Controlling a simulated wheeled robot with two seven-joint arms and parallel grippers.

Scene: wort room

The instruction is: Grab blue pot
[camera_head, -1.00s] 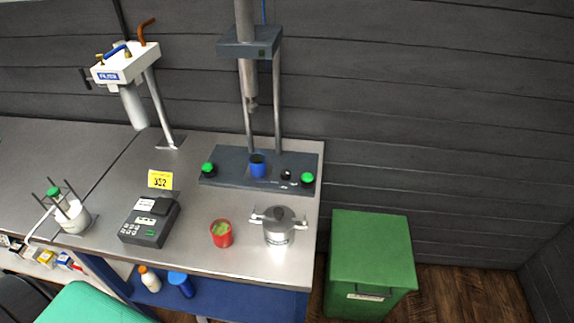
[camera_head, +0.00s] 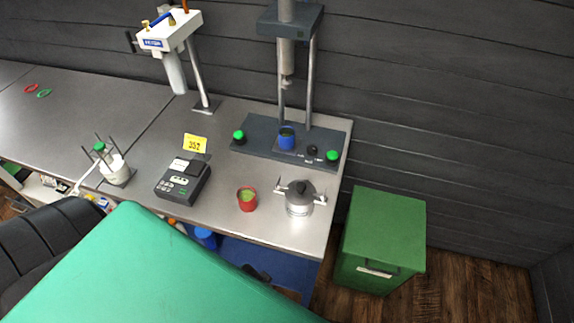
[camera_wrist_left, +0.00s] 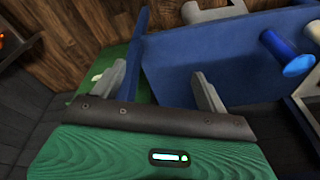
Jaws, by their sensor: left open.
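A small blue pot (camera_head: 287,139) stands upright on the dark base (camera_head: 262,145) of the press, below its vertical rod, between a green button on each side. The blue pot on the press is not visible in that view. In the head view I cannot clearly make out the left gripper's fingers. My right gripper is not in view.
A red cup (camera_head: 247,200) and a lidded metal pot (camera_head: 299,198) stand in front of the press. A dark device (camera_head: 182,182) and a yellow 352 sign (camera_head: 195,143) are left of them. A green bin (camera_head: 382,240) stands right of the table. Bare tabletop lies around the cup.

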